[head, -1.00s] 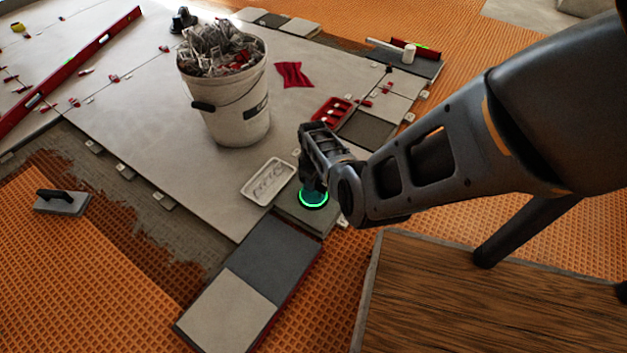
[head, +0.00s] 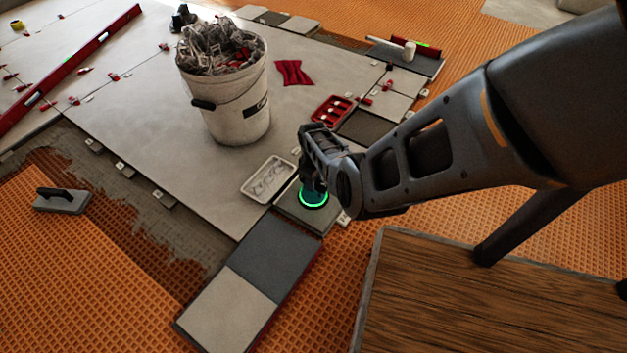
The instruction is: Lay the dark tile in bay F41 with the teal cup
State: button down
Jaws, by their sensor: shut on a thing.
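My gripper (head: 313,170) points down and is shut on the teal cup (head: 314,189), which has a glowing green ring round its base. The cup stands on or just over a grey-green tile (head: 297,218) at the near edge of the large pale floor slab; I cannot tell whether it grips that tile. A dark tile (head: 270,248) lies just in front and to the left, next to a light tile (head: 228,312) on a red-edged support. Another dark tile (head: 366,127) lies further back. I cannot read which bay is F41.
A white bucket of debris (head: 228,118) stands left of my gripper. A white tray (head: 268,180) lies close to the cup, and a red tray (head: 333,110) lies behind. A wooden-topped surface (head: 465,300) fills the near right. A trowel (head: 62,201) lies at left on orange matting.

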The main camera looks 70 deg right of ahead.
jog(key=c, duration=0.8)
grip_release()
notch_tip(320, 180, up, 8)
jog(key=p, duration=0.5)
jog(key=shift+f, duration=0.1)
